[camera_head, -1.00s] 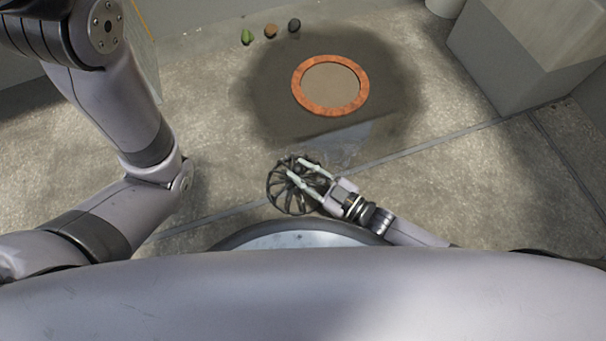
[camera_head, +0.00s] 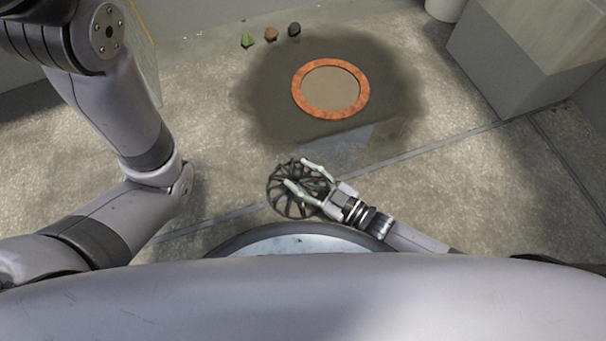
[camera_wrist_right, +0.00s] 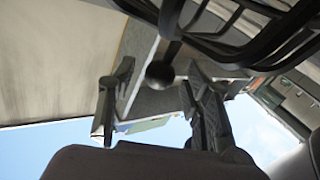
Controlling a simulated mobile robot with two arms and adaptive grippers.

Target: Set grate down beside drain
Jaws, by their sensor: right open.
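The grate (camera_head: 277,201), a dark round cage of curved bars, appears to be on the concrete floor just in front of my base. The drain (camera_head: 300,104), a copper-coloured ring around a tan centre, lies further off, up and to the right of the grate. My right gripper (camera_head: 296,174) is open, its two pale fingers spread over the grate's top and right side. The right wrist view shows the open fingers (camera_wrist_right: 158,85), a dark rounded knob between them and the grate's bars (camera_wrist_right: 270,35) at upper right. Whether a finger touches the grate is unclear. My left gripper is out of view.
A dark damp patch (camera_head: 265,90) surrounds the drain. A green leaf-like piece (camera_head: 247,41), a brown lump (camera_head: 271,34) and a dark stone (camera_head: 294,29) lie behind it. A grey block (camera_head: 500,60) stands at upper right. The floor between grate and drain is clear.

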